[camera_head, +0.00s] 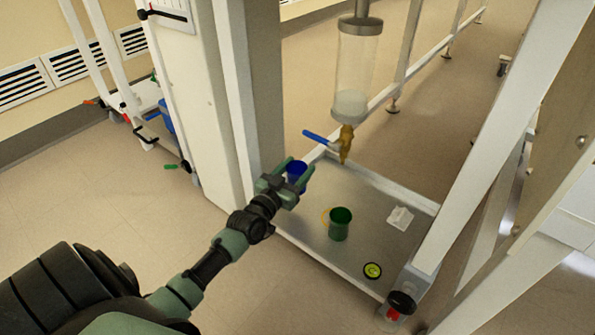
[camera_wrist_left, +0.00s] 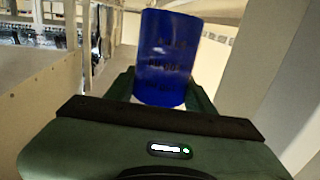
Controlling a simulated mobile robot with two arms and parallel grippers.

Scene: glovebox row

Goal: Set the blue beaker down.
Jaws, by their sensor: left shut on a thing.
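The blue beaker (camera_head: 297,171) is held in my left gripper (camera_head: 291,180), above the left side of a metal tray-like shelf (camera_head: 375,222). In the left wrist view the blue beaker (camera_wrist_left: 168,58) stands upright between the fingers of the left gripper (camera_wrist_left: 165,92), with dark markings on its side. The gripper is shut on it. In the head view the gripper hides its lower part, so I cannot tell its exact height over the shelf. My right gripper is not in view.
A white card-like piece (camera_head: 400,218) and a black-and-yellow disc (camera_head: 372,271) lie there too. A clear vessel (camera_head: 355,75) with a brass tap (camera_head: 346,142) and blue lever (camera_head: 320,138) hangs above. A white post (camera_head: 210,100) stands left.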

